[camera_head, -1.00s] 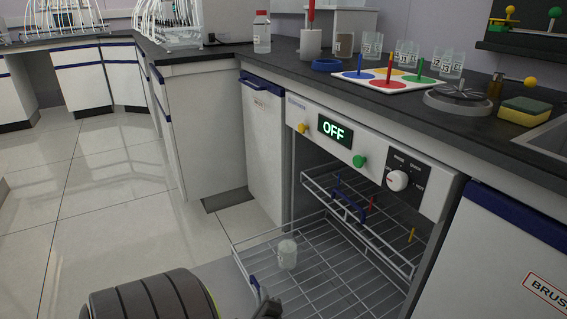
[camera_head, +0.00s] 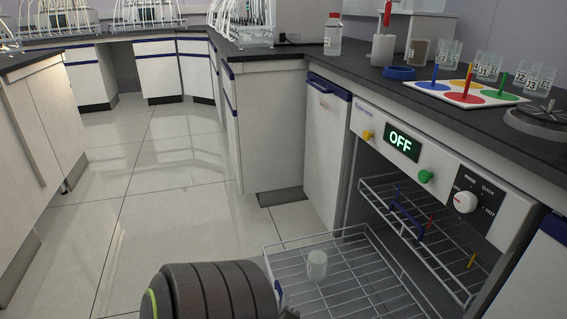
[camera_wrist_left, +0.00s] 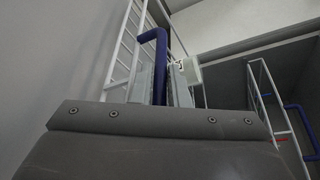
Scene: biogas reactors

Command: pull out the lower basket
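The dishwasher's lower basket (camera_head: 350,285) is a white wire rack slid out of the open machine. A glass beaker (camera_head: 317,264) stands in it. Its blue handle (camera_head: 278,291) is on the front side and shows large in the left wrist view (camera_wrist_left: 159,70). My left gripper (camera_head: 289,313) is at that handle, mostly cut off by the bottom edge. In the left wrist view the handle lies between the two fingers (camera_wrist_left: 160,88), which look closed against it. My right gripper is out of view.
The upper basket (camera_head: 415,215), with a blue handle and coloured pegs, sits inside the machine. The panel display (camera_head: 402,142) reads OFF. A counter (camera_head: 460,110) with labelled beakers runs above. Tiled floor (camera_head: 170,200) is clear at the left; a cabinet (camera_head: 40,150) stands far left.

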